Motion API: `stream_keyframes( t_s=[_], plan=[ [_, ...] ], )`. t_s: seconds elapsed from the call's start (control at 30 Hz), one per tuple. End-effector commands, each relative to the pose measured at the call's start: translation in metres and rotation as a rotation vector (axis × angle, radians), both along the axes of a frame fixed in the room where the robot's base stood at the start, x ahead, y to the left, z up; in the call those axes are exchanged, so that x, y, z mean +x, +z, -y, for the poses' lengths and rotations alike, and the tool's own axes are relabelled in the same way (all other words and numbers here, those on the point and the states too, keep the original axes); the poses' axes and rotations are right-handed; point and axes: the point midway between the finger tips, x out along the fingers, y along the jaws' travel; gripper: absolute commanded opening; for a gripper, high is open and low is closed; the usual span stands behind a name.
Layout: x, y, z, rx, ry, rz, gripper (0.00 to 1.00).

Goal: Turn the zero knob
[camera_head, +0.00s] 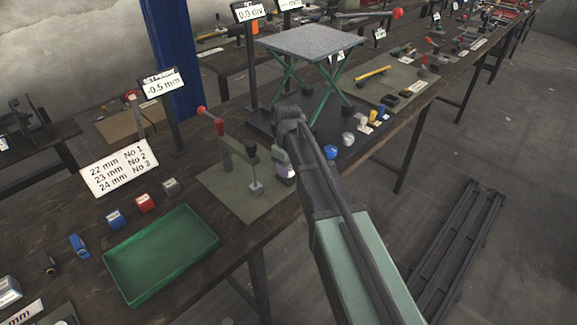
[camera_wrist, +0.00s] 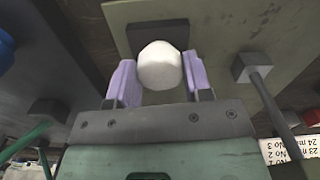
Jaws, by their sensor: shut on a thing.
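A rounded off-white knob (camera_wrist: 160,66) sits between the two purple finger pads of my gripper (camera_wrist: 157,80) in the wrist view. The pads are closed on its sides, and I take it for the zero knob. In the head view my gripper (camera_head: 285,172) reaches down beside the rivet press (camera_head: 225,140), which has a red-tipped lever and stands on a green-grey mat (camera_head: 228,200). The knob is hidden there by my arm and gripper. A sign reads "SETPOINT -0.5 mm" (camera_head: 163,84), and a display behind reads "0.0 div" (camera_head: 250,12).
A green tray (camera_head: 160,252) lies at the front, with blue, red and grey blocks (camera_head: 144,203) behind it. A number sign (camera_head: 119,167) stands left of the press. A green-legged stand (camera_head: 308,42) is just behind my gripper. Small blue and white items (camera_head: 347,138) lie right of my arm.

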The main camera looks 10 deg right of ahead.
Motion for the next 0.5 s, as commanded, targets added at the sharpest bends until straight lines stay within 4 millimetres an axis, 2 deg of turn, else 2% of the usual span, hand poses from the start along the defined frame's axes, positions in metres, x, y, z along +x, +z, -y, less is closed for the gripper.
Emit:
stream_keyframes(
  t_s=[0.2,0.5],
  plan=[
    [-0.0003,-0.0002,0.0,0.0,-0.169,0.0,0.22],
    [-0.0003,-0.0002,0.0,0.0,-0.317,0.0,0.22]
  ],
)
